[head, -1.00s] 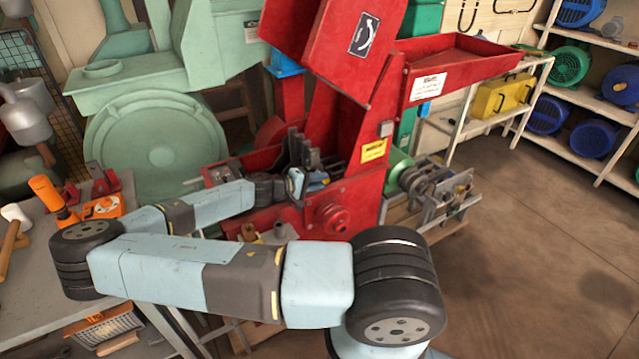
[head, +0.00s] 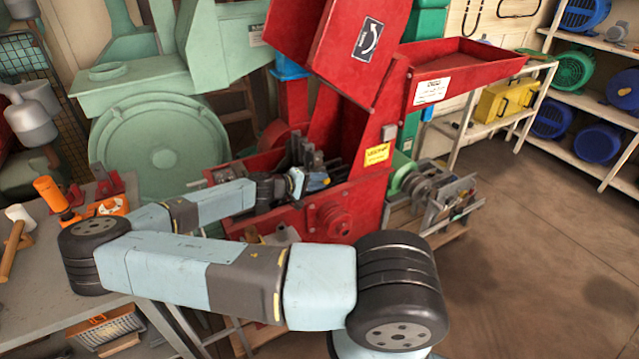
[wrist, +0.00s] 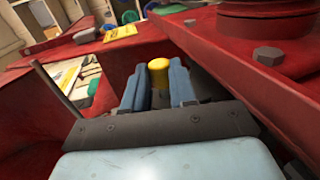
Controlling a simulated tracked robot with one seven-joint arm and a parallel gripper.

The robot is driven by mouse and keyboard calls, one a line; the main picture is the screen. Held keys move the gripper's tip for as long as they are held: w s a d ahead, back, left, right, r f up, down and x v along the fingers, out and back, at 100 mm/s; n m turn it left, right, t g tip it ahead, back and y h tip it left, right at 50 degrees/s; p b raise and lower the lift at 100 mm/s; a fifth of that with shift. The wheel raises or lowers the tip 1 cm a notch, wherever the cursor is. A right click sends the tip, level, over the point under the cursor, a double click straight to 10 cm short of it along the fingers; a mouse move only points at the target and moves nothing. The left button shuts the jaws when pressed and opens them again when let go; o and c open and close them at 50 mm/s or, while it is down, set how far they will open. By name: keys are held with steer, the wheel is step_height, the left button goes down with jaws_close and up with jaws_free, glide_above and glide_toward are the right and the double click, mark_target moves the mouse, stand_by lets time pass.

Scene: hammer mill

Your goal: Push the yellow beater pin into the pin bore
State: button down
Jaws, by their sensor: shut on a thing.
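The yellow beater pin (wrist: 158,73) shows in the wrist view as a rounded yellow end between the two blue fingers of my gripper (wrist: 159,84). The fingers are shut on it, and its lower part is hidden. In the head view my gripper (head: 317,182) is inside the open red mill housing (head: 372,200), near its front wall. The pin is too small to make out there. The pin bore does not show clearly in either view, so I cannot tell how the pin sits relative to it.
Red walls stand close on both sides of my gripper. A bolted red plate (wrist: 275,52) lies at right in the wrist view. The red cover (head: 345,45) stands raised above the housing. A grey workbench (head: 40,262) is at left. Open floor (head: 545,240) lies at right.

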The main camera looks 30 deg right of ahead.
steer(key=shift+w, duration=0.9)
steer(key=c, duration=0.8)
jaws_free()
steer(key=shift+a, duration=0.1)
steer(key=v, duration=1.3)
steer(key=shift+a, duration=0.3)
